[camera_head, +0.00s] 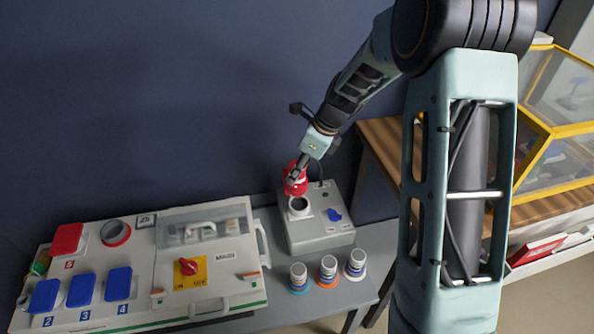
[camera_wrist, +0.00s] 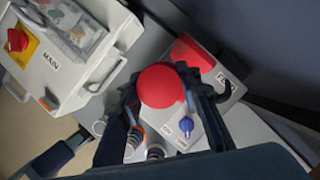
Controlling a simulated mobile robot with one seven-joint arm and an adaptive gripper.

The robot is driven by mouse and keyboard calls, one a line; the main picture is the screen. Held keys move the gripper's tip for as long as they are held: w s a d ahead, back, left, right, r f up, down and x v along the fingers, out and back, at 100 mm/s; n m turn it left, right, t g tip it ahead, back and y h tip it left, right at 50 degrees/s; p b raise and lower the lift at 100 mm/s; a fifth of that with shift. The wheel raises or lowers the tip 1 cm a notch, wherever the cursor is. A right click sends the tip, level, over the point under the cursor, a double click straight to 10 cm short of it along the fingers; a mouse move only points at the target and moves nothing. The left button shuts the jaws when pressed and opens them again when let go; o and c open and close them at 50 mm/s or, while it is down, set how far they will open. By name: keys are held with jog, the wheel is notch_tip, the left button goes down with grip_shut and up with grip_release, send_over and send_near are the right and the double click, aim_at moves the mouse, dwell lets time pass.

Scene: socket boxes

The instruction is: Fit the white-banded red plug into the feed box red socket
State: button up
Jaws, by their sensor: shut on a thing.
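My gripper (camera_head: 299,172) is shut on the red plug (camera_head: 294,182) and holds it above the feed box (camera_head: 325,238). In the wrist view the plug (camera_wrist: 160,85) shows as a round red end between the two fingers; its white band cannot be made out there. The feed box is grey, with an open round socket (camera_head: 299,207) on its top, just below the plug in the head view. A red lid (camera_wrist: 192,53) stands at the socket in the wrist view, beside the FEED label. The plug hides the socket mouth in the wrist view. Whether plug and socket touch, I cannot tell.
A blue switch (camera_head: 334,214) sits on the feed box. Three white-topped plugs, one with an orange base (camera_head: 328,271), stand in front of it. The wide main box (camera_head: 180,293), with blue and red lids, is at left. A wooden shelf (camera_head: 382,137) and yellow-framed case are at right.

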aim_at(299, 185)
jog(key=shift+w+d+f, duration=0.1)
jog(key=shift+w+d, duration=0.05)
jog(key=shift+d, duration=0.1)
jog(key=shift+f, duration=0.15)
notch_tip(299, 185, down, 4)
jog(key=b, duration=0.4)
jog(key=shift+f, duration=0.1)
jog(key=shift+f, duration=0.15)
dwell(0.7)
jog(key=shift+f+b, duration=0.3)
jog(key=shift+f, duration=0.45)
jog(key=shift+f, duration=0.1)
